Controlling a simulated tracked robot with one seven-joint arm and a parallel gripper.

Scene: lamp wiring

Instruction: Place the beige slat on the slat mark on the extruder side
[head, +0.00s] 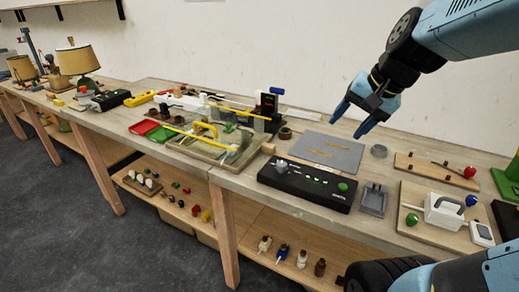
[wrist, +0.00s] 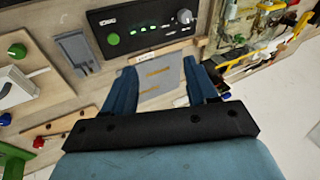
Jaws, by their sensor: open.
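My gripper (head: 347,126) is open and empty above the back right of a grey mat (head: 345,158). In the wrist view my gripper (wrist: 160,66) has its two blue fingers apart, with the grey mat (wrist: 165,88) below and between them. Two thin yellow-tan strips lie on the mat; one (wrist: 157,72) shows clearly between the fingers. I cannot tell whether these strips are slats or printed marks. A small beige block (head: 268,148) sits left of the mat. I cannot surely pick out the beige slat, the slat mark or the extruder side.
A black control box (head: 300,190) with a green knob stands in front of the mat. A grey tray (head: 373,200) and a wooden board (head: 430,166) lie to its right. A cluttered clear bin (head: 215,150) stands left.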

